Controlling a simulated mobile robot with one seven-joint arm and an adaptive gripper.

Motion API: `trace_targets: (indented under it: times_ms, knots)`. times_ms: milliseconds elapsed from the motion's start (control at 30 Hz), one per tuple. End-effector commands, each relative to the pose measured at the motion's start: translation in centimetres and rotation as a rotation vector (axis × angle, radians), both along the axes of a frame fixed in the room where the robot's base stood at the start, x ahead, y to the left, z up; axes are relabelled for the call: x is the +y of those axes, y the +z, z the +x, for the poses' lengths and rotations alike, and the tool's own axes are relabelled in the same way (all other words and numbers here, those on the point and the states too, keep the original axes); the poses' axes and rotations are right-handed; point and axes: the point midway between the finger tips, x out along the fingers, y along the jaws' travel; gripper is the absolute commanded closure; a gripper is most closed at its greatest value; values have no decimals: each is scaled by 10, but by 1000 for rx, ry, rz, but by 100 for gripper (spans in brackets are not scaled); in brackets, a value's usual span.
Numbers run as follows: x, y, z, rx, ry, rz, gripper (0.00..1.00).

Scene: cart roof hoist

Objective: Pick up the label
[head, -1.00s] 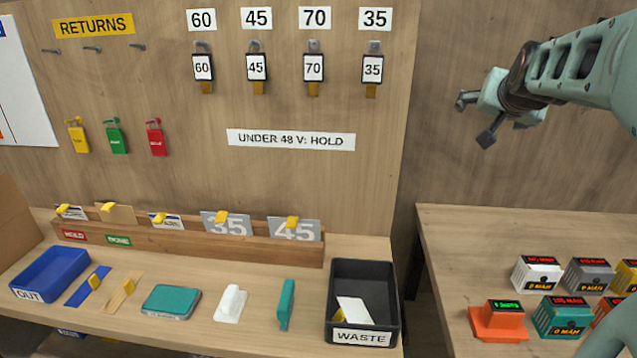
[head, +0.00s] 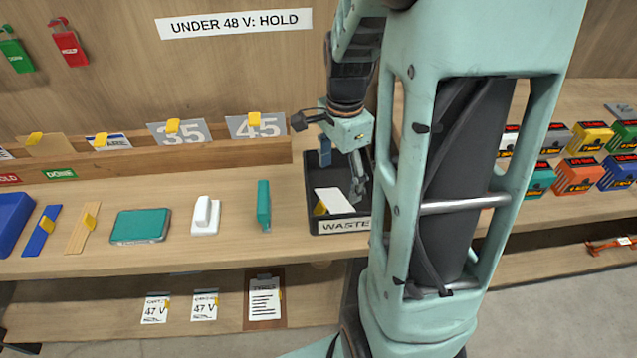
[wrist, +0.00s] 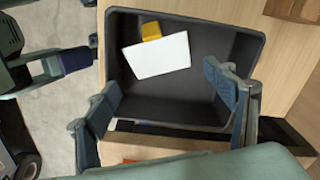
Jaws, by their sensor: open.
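A white card label (head: 333,201) with a yellow tab (head: 320,208) lies tilted inside the black bin marked WASTE (head: 313,222). In the wrist view the label (wrist: 160,56) lies toward the bin's far left, with its yellow tab (wrist: 151,31) at its upper edge. My gripper (head: 340,168) is over the bin in the head view, fingers pointing down. In the wrist view my gripper (wrist: 165,88) is open, its fingers spread wide on either side of the bin's interior. Nothing is between them, and the label appears beyond the fingertips, apart from them.
The bin walls surround the label. Left on the bench are a teal block (head: 264,204), a white holder (head: 206,215) and a teal pad (head: 141,226). A wooden rack (head: 180,157) holds tabbed cards behind. Coloured battery packs (head: 578,176) stand on the right bench.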

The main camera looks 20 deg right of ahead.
Motion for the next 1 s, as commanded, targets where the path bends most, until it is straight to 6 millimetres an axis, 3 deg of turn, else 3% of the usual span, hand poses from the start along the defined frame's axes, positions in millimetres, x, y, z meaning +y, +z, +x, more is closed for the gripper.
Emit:
trace_targets:
  times_ms: [100, 333, 600, 1000]
  knots:
    - [0, -18, 0, 2, 0, 1, 23]
    - [-3, -35, 0, 0, 1, 0, 23]
    - [-8, -72, 0, -1, 2, 0, 23]
    - [-9, -79, 1, -4, 2, 0, 23]
